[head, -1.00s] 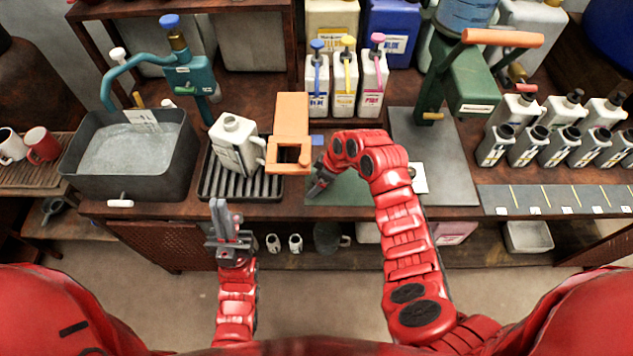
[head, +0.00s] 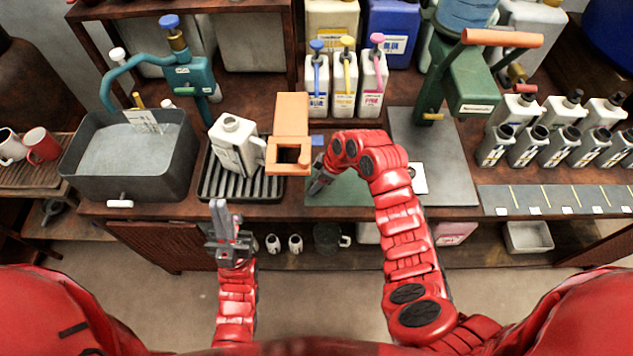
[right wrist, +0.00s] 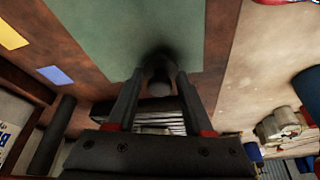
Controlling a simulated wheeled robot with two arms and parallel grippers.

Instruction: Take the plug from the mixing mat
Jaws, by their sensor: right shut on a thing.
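The green mixing mat (head: 345,192) lies on the bench, partly hidden under my right arm. My right gripper (head: 314,188) is low over the left part of the mat, pointing down. In the right wrist view, a dark rounded thing, seemingly the plug (right wrist: 160,73), sits between the fingertips of the right gripper (right wrist: 158,80), with the green mat (right wrist: 135,35) behind it. The gripper is shut on it. In the head view the plug is hidden or too small to tell. My left gripper (head: 222,217) is in front of the bench, away from the mat; its jaw gap is unclear.
An orange stand (head: 291,115) and a white jug (head: 236,145) on a ribbed tray (head: 215,190) are left of the right gripper. A grey basin (head: 180,180) stands further left. Pump bottles (head: 344,90) are behind; a green press (head: 470,90) stands right.

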